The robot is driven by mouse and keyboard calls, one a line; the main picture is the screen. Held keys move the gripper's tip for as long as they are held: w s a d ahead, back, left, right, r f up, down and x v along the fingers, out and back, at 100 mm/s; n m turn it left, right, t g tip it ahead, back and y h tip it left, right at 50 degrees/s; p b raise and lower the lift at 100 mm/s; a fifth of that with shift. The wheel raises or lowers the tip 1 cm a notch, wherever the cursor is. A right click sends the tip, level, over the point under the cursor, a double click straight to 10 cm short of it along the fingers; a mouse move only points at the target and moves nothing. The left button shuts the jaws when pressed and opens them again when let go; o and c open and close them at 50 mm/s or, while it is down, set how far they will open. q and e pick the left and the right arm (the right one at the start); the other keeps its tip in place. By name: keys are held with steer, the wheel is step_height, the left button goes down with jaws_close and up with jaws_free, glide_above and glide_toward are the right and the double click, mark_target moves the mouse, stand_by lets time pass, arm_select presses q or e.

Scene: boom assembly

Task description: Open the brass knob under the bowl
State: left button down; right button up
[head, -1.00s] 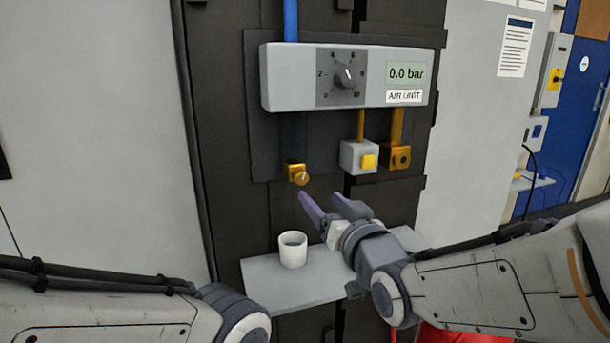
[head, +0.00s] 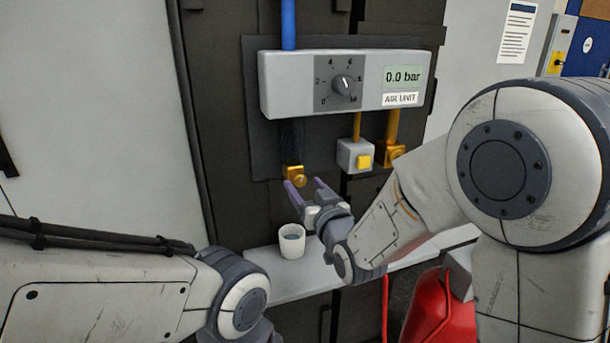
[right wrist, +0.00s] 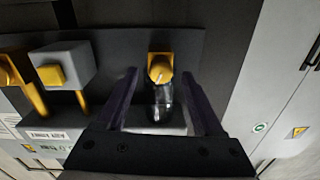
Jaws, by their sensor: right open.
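The brass knob (head: 298,178) is on the dark panel, at the bottom of the dark clear bowl (head: 291,140) under the air unit. My right gripper (head: 305,187) is open, its purple fingers pointing at the knob from below right. In the right wrist view the brass knob (right wrist: 160,70) shows between the open tips of my right gripper (right wrist: 160,76), one finger on each side. The glassy bowl (right wrist: 160,106) shows below the knob there. I cannot tell whether the fingers touch it. My left arm is at lower left; its gripper is out of view.
A white cup (head: 291,243) stands on a grey shelf (head: 285,283) below the knob. The air unit (head: 272,88) has a dial and reads 0.0 bar. A grey box with a yellow button (head: 363,162) and another brass fitting (head: 390,156) are to the right.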

steer(key=shift+x, duration=1.2)
jaws_close()
steer(key=shift+f+m+b, duration=0.2)
steer(key=shift+m+b, duration=0.5)
steer(key=shift+r+m+b, duration=0.15)
steer(key=shift+m+b, duration=0.4)
steer(key=shift+m, duration=0.35)
jaws_free()
